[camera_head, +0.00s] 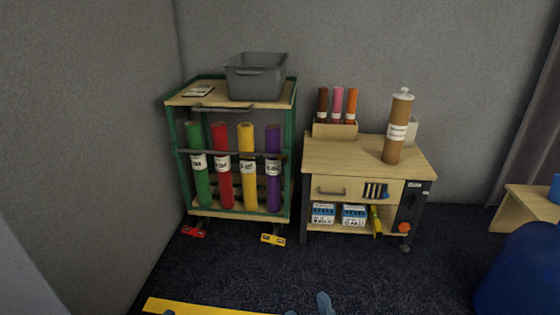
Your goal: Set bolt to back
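Several cloth bolts stand upright in a green-framed rack (291,150): a green one (198,165), a red one (221,165), a yellow one (246,167) and a purple one (273,169). A brown bolt (392,147) with a pale label and light cap stands, slightly tilted in the picture, on the wooden bench (340,158). Only a small blue-grey tip of what looks like my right gripper (325,303) shows at the bottom edge. It is far from the bolts, and its opening cannot be seen. A bluish sliver at the bottom left may be my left gripper.
A grey bin (256,77) sits on the rack. A wooden holder (335,130) with three small rolls stands at the bench's back left. A large blue object (520,272) is at right, near a low wooden piece (524,213). Dark carpet between is clear; a yellow strip (200,307) lies in front.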

